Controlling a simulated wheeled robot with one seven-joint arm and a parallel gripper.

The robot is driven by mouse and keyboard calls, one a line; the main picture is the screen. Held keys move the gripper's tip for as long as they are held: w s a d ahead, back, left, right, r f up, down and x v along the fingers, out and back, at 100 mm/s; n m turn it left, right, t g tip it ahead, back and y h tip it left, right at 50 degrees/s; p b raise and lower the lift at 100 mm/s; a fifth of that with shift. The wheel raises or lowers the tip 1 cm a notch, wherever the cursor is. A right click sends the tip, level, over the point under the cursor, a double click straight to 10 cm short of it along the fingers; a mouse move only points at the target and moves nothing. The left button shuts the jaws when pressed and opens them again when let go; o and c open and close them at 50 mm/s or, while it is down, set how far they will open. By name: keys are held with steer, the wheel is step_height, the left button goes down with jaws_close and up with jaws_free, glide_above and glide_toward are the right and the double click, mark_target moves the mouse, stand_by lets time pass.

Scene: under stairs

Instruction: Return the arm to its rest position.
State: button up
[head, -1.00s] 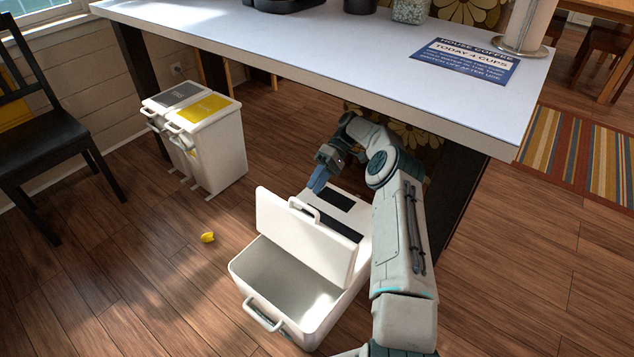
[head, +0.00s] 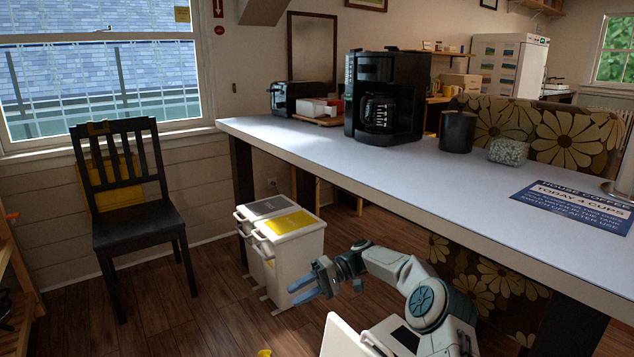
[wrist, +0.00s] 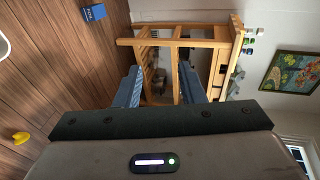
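My arm (head: 427,300) reaches up from the bottom of the head view, beside the counter's front side. My gripper (head: 302,287) points left, with its blue fingers in front of the white bins. In the wrist view the two fingers of my gripper (wrist: 159,72) stand well apart with nothing between them.
The counter (head: 300,142) carries a coffee maker (head: 385,95) and a sign (head: 575,205). Two white bins (head: 295,262) stand beneath it. A black chair (head: 135,225) is at left. A wooden shelf (wrist: 178,42) is in the wrist view. A yellow scrap (head: 264,353) lies on the floor.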

steer(key=s+r+m+t+h+p, duration=0.15)
steer(key=s+r+h+p, duration=0.35)
steer(key=r, duration=0.5)
steer(key=s+r+t+h+p, duration=0.2)
steer(key=s+r+p, duration=0.55)
steer(key=r, duration=0.25)
steer(key=s+d+r+m+t+h+p, duration=0.2)
steer(key=s+d+r+p, duration=0.6)
steer(key=s, duration=0.4)
steer(key=s+d+r+m+t+h+p, duration=0.2)
steer(key=s+d+r+t+h+p, duration=0.2)
steer(key=s+d+r+p, duration=0.4)
steer(key=s+d+r, duration=0.3)
steer(key=s, duration=0.1)
steer(key=shift+s, duration=0.15)
